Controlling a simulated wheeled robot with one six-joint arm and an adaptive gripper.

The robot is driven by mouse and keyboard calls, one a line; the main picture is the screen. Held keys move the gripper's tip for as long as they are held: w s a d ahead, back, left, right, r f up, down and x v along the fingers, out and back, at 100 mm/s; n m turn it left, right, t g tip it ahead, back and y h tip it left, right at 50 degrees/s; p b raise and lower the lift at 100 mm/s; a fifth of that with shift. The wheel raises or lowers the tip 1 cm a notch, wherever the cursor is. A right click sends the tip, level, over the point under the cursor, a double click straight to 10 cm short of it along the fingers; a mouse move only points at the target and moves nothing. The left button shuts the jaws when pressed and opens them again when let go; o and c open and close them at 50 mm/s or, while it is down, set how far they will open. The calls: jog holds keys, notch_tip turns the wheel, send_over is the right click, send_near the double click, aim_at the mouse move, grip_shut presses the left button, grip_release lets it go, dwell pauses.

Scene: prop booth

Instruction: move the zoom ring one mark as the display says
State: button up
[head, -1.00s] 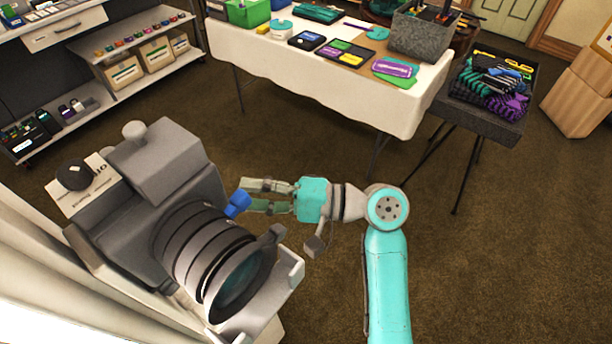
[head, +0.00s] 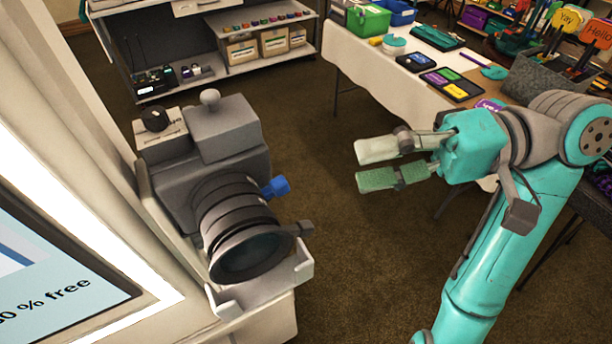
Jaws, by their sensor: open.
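A large grey prop camera (head: 215,150) stands on a pale stand at the left. Its dark ribbed lens with the zoom ring (head: 232,205) points toward the lower right. A blue knob (head: 276,187) sticks out from the right side of the ring. My gripper (head: 366,165) is open and empty, to the right of the blue knob and clear of it. A display (head: 50,265) is partly in view at the lower left, its screen cut off by the picture edge; the end of its text reads "0 % free". The ring's marks cannot be made out.
A white-clothed table (head: 365,85) with boxes and cards stands behind. Shelves (head: 225,45) stand at the back left. Brown carpet is clear between camera and gripper.

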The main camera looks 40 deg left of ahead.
aim_at(288, 184)
jog(key=x, duration=0.9)
jog(key=shift+a, duration=0.1)
jog(key=shift+f, duration=0.1)
grip_shut()
